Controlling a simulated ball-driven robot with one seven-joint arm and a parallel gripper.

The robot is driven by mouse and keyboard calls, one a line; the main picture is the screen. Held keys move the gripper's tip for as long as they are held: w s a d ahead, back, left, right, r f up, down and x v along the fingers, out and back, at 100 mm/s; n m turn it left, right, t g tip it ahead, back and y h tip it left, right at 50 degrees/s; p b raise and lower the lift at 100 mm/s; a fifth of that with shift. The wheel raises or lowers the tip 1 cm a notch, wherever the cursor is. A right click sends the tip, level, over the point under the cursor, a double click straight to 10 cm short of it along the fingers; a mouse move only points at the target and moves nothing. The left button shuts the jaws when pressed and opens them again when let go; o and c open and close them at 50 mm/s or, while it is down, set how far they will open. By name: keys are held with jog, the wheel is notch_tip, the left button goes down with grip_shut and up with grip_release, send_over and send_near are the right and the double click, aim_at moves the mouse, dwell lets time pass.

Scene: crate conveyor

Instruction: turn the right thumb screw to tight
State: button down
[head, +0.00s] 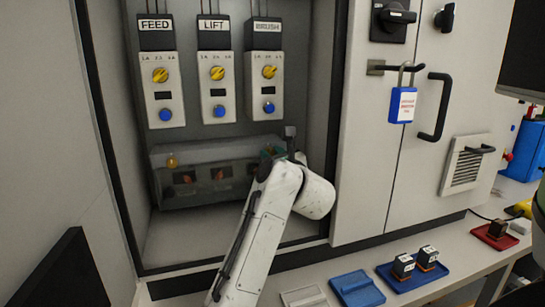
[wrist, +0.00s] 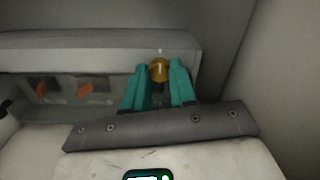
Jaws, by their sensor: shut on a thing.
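The right thumb screw (wrist: 158,70) is a brass-coloured knob at the right end of the box's front in the wrist view. My gripper (wrist: 159,74) has its two teal fingers on either side of it, shut on it. In the head view my gripper (head: 273,154) is at the box's right end, and my arm hides the right screw. The left thumb screw (head: 172,162) shows as a brass knob at the box's upper left. The box cover (head: 205,156) is grey and see-through, with orange parts behind it. I cannot tell how tight either screw is.
Three switch panels, FEED (head: 162,90), LIFT (head: 216,90) and a third (head: 264,90), hang above the box. The cabinet's right side wall stands close to my gripper. A blue padlock (head: 402,105) hangs on the cabinet door. Trays, including a blue one (head: 357,288), lie on the ledge below.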

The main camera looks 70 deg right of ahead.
jog(key=shift+f, duration=0.2)
jog(key=c, duration=0.9)
grip_release()
jog(key=shift+r, duration=0.15)
